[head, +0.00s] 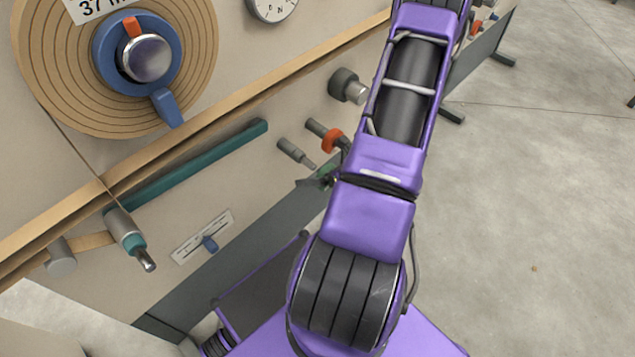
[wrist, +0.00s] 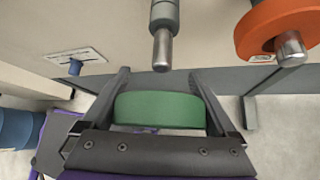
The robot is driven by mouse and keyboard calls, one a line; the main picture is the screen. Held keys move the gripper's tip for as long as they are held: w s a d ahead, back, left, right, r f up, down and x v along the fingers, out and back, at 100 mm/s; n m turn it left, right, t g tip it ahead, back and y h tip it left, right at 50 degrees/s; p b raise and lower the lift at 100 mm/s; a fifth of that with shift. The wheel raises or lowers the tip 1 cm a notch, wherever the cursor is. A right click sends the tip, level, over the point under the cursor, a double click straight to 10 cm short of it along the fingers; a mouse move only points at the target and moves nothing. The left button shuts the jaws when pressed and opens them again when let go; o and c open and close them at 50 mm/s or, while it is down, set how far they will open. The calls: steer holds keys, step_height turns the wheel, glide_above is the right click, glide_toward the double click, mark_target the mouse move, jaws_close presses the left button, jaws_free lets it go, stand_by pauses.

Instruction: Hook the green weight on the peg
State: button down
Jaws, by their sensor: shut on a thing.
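The green weight (wrist: 160,109) sits between the two dark fingers of my gripper (wrist: 159,78) in the wrist view, and the gripper is shut on it. In the head view a small part of the green weight (head: 327,174) shows beside my purple arm, which hides much of the gripper. A bare grey peg with a metal tip (wrist: 163,42) sticks out just beyond the weight in the wrist view. It also shows in the head view (head: 296,153). The weight is apart from this peg in the picture; whether its hole lines up cannot be told.
An orange weight (wrist: 276,28) hangs on a neighbouring peg to the right, close to my right finger in the wrist view. A larger grey knob (head: 347,86) sticks out farther along the panel. A small slider plate (head: 203,237) is at lower left. Open floor lies right.

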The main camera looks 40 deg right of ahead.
mark_target(301, 161)
steer(key=shift+w+a+p, duration=0.15)
steer(key=shift+w, duration=1.7)
steer(key=shift+w+a+p, duration=0.15)
steer(key=shift+w, duration=1.65)
steer(key=shift+w+f+b, duration=0.2)
steer(key=shift+w+b, duration=0.05)
steer(key=shift+b, duration=0.1)
jaws_free()
steer(key=shift+r, duration=0.1)
steer(key=p+v, duration=0.3)
steer(key=v, duration=1.4)
